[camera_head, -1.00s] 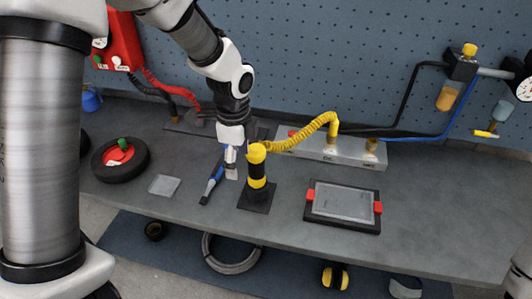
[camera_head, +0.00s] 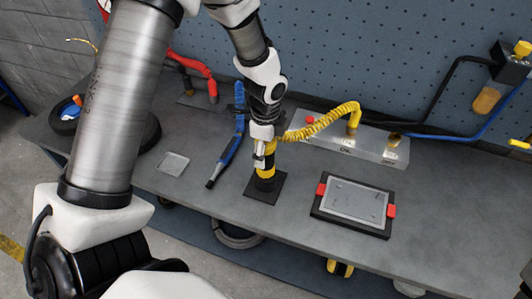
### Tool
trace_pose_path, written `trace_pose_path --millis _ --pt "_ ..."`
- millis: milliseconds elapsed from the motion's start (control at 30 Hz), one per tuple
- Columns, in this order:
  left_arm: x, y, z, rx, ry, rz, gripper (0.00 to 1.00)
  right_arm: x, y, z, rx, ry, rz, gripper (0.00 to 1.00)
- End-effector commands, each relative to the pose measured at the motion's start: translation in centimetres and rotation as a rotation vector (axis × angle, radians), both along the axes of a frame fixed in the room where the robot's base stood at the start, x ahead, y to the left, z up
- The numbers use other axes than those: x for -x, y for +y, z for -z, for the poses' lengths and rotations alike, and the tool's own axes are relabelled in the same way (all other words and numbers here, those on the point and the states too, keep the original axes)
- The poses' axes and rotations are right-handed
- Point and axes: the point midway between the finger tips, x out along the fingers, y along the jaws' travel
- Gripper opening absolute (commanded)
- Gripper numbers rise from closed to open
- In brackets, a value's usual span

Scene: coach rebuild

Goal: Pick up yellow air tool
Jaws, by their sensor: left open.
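The yellow air tool (camera_head: 266,174) stands upright, yellow with black bands, on a dark square base plate (camera_head: 265,188) on the workbench. A coiled yellow hose (camera_head: 320,123) runs from its top to the metal manifold block. My left gripper (camera_head: 264,157) reaches down from above and is open at the tool's upper part. Its pale fingertip shows in front of the tool's left side. The gripper hides the tool's top, and I cannot tell whether the fingers touch it. My right gripper is not in view.
A blue and black tool (camera_head: 228,150) lies close left of the base plate. A clear square pad (camera_head: 173,163) lies farther left. A framed panel with red clamps (camera_head: 355,202) lies to the right. The metal manifold block (camera_head: 375,146) stands behind, before the pegboard (camera_head: 370,50).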

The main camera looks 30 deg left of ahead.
Motion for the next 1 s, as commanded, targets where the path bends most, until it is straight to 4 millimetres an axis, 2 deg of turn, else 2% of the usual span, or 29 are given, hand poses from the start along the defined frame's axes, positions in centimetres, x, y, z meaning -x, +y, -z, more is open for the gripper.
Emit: trace_pose_path --millis 67,100,300,667,767,1000 --pt "0.0 0.0 0.0 0.0 0.0 0.0 0.76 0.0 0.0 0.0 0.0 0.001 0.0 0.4" --pt "0.0 0.0 0.0 0.0 0.0 0.0 0.69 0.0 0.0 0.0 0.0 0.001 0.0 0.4" --pt "0.0 0.0 0.0 0.0 0.0 -0.001 0.0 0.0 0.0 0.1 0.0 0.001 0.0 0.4" --pt "-0.1 0.0 -0.5 0.0 -0.003 -0.001 0.0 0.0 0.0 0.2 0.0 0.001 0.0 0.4" --pt "-0.2 0.0 -1.9 0.0 -0.006 -0.002 0.0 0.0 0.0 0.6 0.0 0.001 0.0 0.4" --pt "-0.2 0.0 -7.3 -0.001 -0.008 -0.001 0.0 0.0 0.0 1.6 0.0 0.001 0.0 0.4"
